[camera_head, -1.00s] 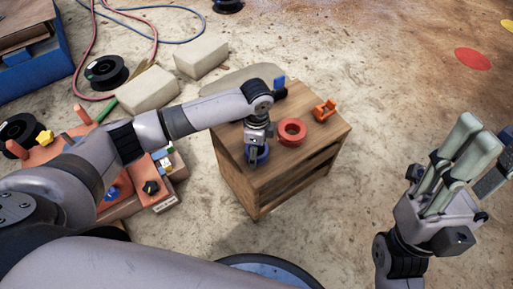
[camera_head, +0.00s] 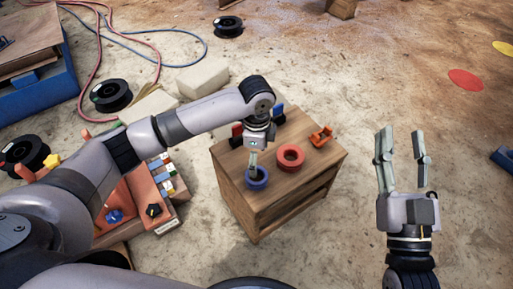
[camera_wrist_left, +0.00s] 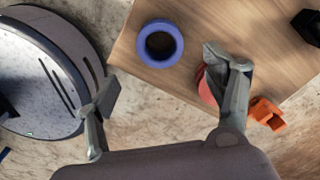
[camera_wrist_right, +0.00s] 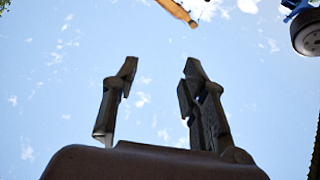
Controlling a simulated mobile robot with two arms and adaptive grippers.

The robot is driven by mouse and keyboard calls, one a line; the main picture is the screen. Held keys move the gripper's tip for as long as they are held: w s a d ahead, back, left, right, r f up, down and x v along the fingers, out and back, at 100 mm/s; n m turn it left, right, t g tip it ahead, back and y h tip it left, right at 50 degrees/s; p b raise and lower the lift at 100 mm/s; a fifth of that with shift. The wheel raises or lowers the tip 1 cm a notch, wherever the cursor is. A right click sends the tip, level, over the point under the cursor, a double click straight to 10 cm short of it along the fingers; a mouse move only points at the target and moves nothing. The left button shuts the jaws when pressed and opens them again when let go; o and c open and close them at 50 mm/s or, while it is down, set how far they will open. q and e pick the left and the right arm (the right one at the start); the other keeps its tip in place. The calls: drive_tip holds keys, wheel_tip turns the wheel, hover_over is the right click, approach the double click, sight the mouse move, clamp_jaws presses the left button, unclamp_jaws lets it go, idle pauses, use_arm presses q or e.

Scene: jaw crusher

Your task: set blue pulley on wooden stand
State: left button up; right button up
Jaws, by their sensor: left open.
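The blue pulley (camera_head: 258,186) lies flat on top of the wooden stand (camera_head: 318,163), near its front left corner. The ring also shows whole in the left wrist view (camera_wrist_left: 177,45). My left gripper (camera_head: 254,165) is just above the pulley, pointing down. In the left wrist view its spread fingers (camera_wrist_left: 168,77) are empty, with the pulley lying beyond the fingertips. My right gripper (camera_head: 402,138) is raised right of the stand, pointing up. In the right wrist view its fingers (camera_wrist_right: 160,75) are apart and empty against the sky.
A red ring (camera_head: 290,164) and an orange bracket (camera_head: 321,136) sit on the stand. An orange rack with knobs (camera_head: 149,190) stands left of it. Pale blocks (camera_head: 203,77), black spools (camera_head: 111,95) and hoses lie behind. The floor right of the stand is mostly clear.

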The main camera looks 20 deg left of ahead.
use_arm(q)
drive_tip(key=s+d+r+n+t+h, duration=0.1)
drive_tip(key=d+r+n+t+h, duration=0.2)
drive_tip(key=d, duration=0.5)
drive_tip(key=s+d+r+t+h, duration=0.1)
drive_tip(key=d+t+h, duration=0.3)
drive_tip(key=d, duration=0.5)
drive_tip(key=s+a+r+n+t+y, duration=0.1)
drive_tip(key=s+a+r+n+t, duration=0.1)
drive_tip(key=a+r+n+t, duration=0.3)
drive_tip(key=s+a+r+n+t+y, duration=0.1)
drive_tip(key=s+a+r+n+t, duration=0.2)
drive_tip(key=r, duration=1)
drive_tip(key=a+n+t, duration=0.2)
drive_tip(key=a+t, duration=0.3)
drive_tip(key=a, duration=0.2)
drive_tip(key=shift+a+r+n, duration=0.25)
drive_tip(key=shift+r+n, duration=0.05)
drive_tip(key=shift+n, duration=0.1)
use_arm(e)
drive_tip(key=f, duration=0.1)
drive_tip(key=f+g, duration=0.1)
drive_tip(key=shift+w+d+f+g+h, duration=0.1)
drive_tip(key=shift+w+f+g+h, duration=0.2)
drive_tip(key=shift+w+f+h, duration=0.1)
